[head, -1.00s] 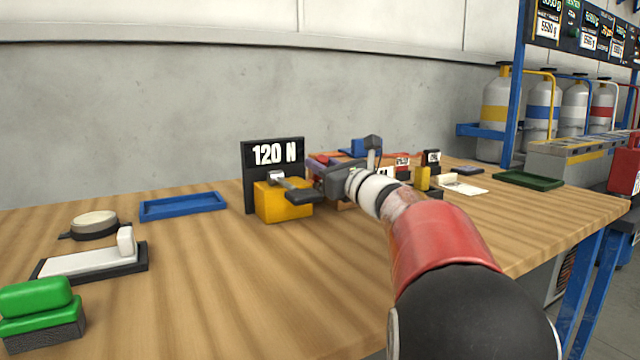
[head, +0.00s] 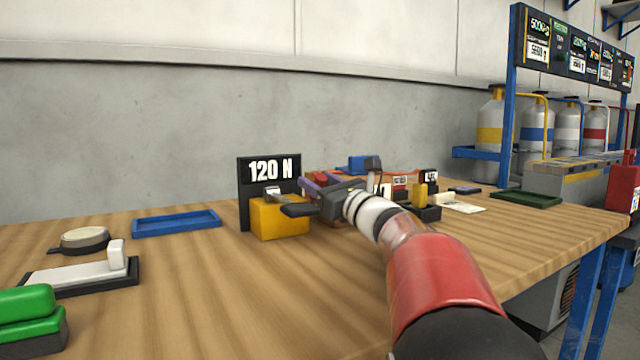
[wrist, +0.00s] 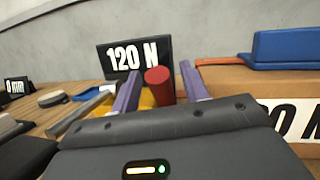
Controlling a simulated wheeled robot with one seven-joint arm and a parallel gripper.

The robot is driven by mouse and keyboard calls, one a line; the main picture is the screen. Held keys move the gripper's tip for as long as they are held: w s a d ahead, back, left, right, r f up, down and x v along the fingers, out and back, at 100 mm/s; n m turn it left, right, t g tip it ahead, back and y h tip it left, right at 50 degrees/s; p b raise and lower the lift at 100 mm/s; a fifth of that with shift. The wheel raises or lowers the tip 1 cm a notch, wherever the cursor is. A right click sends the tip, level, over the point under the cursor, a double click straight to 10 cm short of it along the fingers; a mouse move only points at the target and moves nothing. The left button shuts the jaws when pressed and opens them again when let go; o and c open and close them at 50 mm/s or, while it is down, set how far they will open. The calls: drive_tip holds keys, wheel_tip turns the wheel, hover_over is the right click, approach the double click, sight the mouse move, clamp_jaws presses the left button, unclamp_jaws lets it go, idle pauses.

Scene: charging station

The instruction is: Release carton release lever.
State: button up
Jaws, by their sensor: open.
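A yellow block (head: 278,218) stands on the bench before a black sign (head: 270,169) reading 120 N. A grey metal lever (head: 273,194) sits on the block; a grey bar (wrist: 80,116) passes left of my fingers in the wrist view. My gripper (head: 308,184) is open at the block's right side, its two purple fingers apart (wrist: 160,88). A red cylinder (wrist: 158,84) shows between the fingers with the yellow block behind it. I cannot tell whether the fingers touch it. My gripper and arm hide part of this area in the head view.
A brown carton (wrist: 238,80) with a blue piece (wrist: 285,55) on top is close on the right. A blue tray (head: 176,223) lies left, a green tray (head: 526,198) right. A small yellow-and-black fixture (head: 420,197) stands right of my wrist. The bench's front middle is clear.

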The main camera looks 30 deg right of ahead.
drive_tip(key=v, duration=0.8)
drive_tip(key=shift+b, duration=0.3)
drive_tip(key=shift+w, duration=0.1)
